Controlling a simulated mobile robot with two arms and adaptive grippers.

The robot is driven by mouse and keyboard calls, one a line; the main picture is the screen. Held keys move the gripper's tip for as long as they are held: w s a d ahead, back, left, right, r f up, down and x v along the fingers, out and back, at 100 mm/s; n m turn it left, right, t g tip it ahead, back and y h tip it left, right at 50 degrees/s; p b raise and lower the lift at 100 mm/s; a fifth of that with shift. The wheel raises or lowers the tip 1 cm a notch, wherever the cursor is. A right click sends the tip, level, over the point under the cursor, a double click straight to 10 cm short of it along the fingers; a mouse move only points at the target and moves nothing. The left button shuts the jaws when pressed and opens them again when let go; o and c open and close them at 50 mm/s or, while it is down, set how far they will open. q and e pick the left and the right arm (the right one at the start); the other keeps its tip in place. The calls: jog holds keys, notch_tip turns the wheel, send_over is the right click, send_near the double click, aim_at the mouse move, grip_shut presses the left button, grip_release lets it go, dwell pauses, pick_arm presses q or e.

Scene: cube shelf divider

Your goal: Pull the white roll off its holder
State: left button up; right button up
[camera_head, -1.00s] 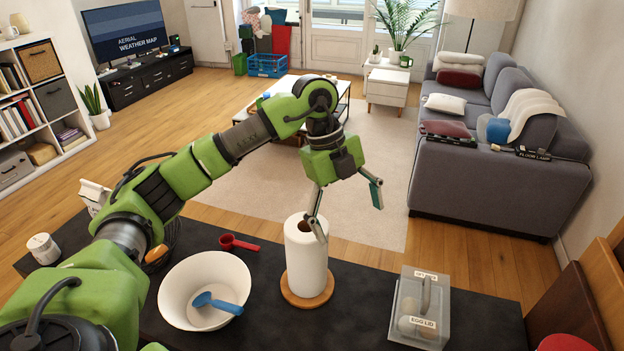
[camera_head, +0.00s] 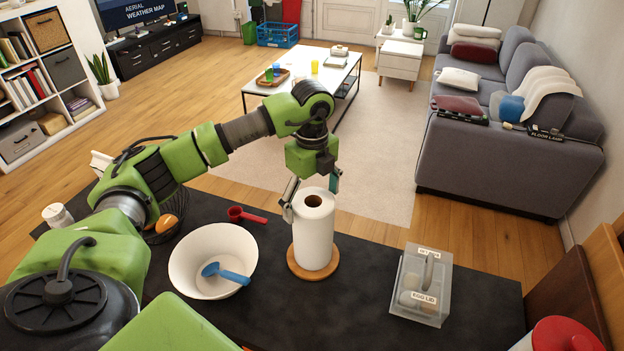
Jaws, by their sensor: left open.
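The white roll (camera_head: 314,240) stands upright on its round wooden holder (camera_head: 313,270) on the dark counter. The roll's dark core hole shows at its top. My left gripper (camera_head: 311,205) is open at the top of the roll, pointing down. One finger is at the roll's left side; the other shows behind its upper right edge. I cannot tell whether the fingers touch the paper. My right gripper is not in view.
A white bowl (camera_head: 190,248) with a blue spoon (camera_head: 226,273) and a red scoop (camera_head: 246,215) lie left of the roll. A clear egg box (camera_head: 420,287) stands to the right. A red-lidded container (camera_head: 568,336) is at the lower right corner.

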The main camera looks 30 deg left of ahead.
pick_arm(q)
jog(key=shift+f, duration=1.4)
jog(key=shift+c, duration=0.4)
jog(key=c, duration=1.2)
jog(key=shift+r+p, duration=0.7)
jog(key=shift+r, duration=0.1)
jog(key=shift+r+p, duration=5.65)
jog(key=shift+r, duration=2.65)
